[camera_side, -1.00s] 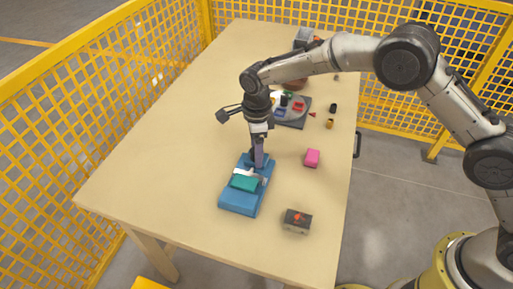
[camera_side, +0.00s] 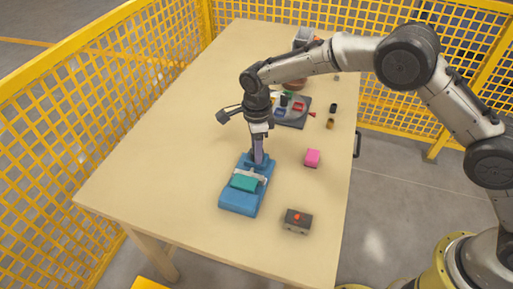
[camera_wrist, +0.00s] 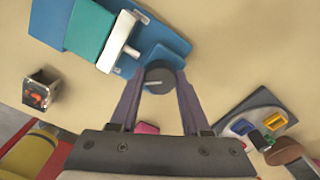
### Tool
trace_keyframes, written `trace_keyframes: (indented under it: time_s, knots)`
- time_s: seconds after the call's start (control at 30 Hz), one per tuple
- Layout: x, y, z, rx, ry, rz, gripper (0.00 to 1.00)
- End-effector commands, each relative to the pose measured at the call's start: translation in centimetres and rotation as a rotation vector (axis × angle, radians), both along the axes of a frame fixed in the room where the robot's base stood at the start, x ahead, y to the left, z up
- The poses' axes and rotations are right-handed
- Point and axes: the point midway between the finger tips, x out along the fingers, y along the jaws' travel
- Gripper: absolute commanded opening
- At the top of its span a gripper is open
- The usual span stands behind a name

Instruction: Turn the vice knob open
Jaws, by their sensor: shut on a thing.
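The blue vice (camera_side: 241,201) lies on the table with a teal block (camera_side: 244,182) and a pale jaw bar (camera_side: 252,175) beside the block. In the wrist view the vice (camera_wrist: 160,48), the teal block (camera_wrist: 88,30) and the pale bar (camera_wrist: 118,42) show at the top. The vice knob (camera_wrist: 157,73) is dark and round with a white mark, at the end of the vice. My gripper (camera_side: 258,161) points straight down at that end. In the wrist view its fingers (camera_wrist: 158,88) are on either side of the knob, shut on it. The side view hides the knob behind the fingers.
A grey board (camera_side: 293,121) with coloured pieces lies behind my gripper. The table (camera_side: 150,150) is clear on the left.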

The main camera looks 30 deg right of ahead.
Motion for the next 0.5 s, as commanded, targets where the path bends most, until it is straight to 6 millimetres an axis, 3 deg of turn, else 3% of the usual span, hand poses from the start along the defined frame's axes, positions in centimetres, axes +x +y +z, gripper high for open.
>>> trace_keyframes:
  time_s: [0.5]
  knots:
    - [-0.01,-0.01,0.10,0.000,0.000,0.386,0.00]
